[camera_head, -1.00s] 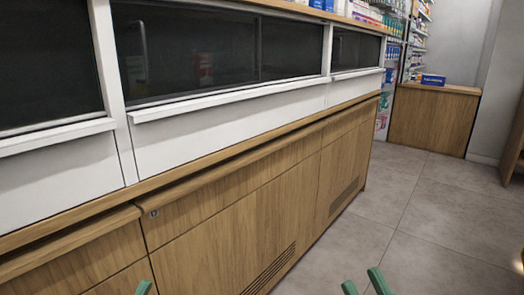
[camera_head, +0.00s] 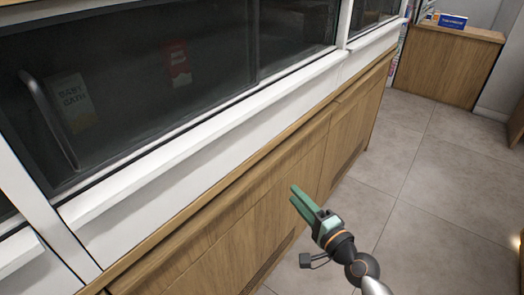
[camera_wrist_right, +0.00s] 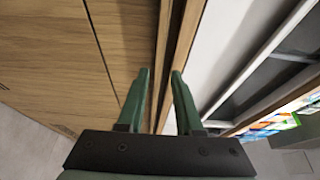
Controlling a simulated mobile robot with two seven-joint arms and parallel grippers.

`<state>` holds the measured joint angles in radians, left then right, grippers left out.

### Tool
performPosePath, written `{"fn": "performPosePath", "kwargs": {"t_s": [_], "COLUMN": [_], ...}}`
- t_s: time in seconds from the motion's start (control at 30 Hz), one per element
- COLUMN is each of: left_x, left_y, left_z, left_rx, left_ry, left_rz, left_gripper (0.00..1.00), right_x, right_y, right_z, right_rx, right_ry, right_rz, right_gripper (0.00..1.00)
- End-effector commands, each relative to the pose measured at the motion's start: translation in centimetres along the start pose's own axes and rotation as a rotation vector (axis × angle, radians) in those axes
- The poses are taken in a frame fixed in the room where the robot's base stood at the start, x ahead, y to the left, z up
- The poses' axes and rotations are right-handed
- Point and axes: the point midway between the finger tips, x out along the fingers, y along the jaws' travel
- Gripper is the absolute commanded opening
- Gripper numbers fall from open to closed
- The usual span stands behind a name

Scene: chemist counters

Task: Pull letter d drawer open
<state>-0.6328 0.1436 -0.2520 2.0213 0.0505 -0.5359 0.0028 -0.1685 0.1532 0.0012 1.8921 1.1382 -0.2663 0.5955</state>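The wooden drawer front (camera_head: 215,228) runs along the top of the counter in the head view, and looks closed. I see no letter d on any front. My right gripper (camera_head: 300,197) is in front of the counter, its green fingers pointing at the wooden front. In the right wrist view, the fingers of the right gripper (camera_wrist_right: 160,72) are apart with nothing clearly held. The long wooden lip (camera_wrist_right: 165,50) of the counter shows beyond and between them. I cannot tell whether the fingers touch it. My left gripper is out of view.
A dark glass cabinet (camera_head: 150,85) with a white ledge (camera_head: 210,150) stands above the counter. Tiled floor (camera_head: 440,200) lies free to the right. A wooden block counter (camera_head: 450,68) with a blue box (camera_head: 452,21) stands at the back right.

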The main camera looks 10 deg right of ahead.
Motion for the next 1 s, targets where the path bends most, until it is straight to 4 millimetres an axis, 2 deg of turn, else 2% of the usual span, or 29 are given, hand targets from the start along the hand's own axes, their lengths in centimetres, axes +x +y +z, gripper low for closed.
{"fn": "performPosePath", "kwargs": {"t_s": [0.17, 0.5, 0.7, 1.0], "left_x": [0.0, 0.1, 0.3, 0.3], "left_y": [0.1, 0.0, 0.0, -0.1], "left_z": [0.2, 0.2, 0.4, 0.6], "left_rx": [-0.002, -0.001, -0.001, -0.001], "left_ry": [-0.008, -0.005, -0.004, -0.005], "left_rz": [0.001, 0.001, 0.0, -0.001], "left_gripper": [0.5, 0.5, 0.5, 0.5], "right_x": [1.4, 7.7, 10.7, 12.5], "right_y": [0.0, -0.1, 0.1, 0.0], "right_z": [0.0, 0.1, 0.1, 0.0], "right_rx": [0.013, 0.009, 0.009, 0.006], "right_ry": [-0.001, -0.002, -0.002, 0.0], "right_rz": [-0.001, -0.002, 0.0, 0.0], "right_gripper": [0.34, 0.34, 0.34, 0.34]}}
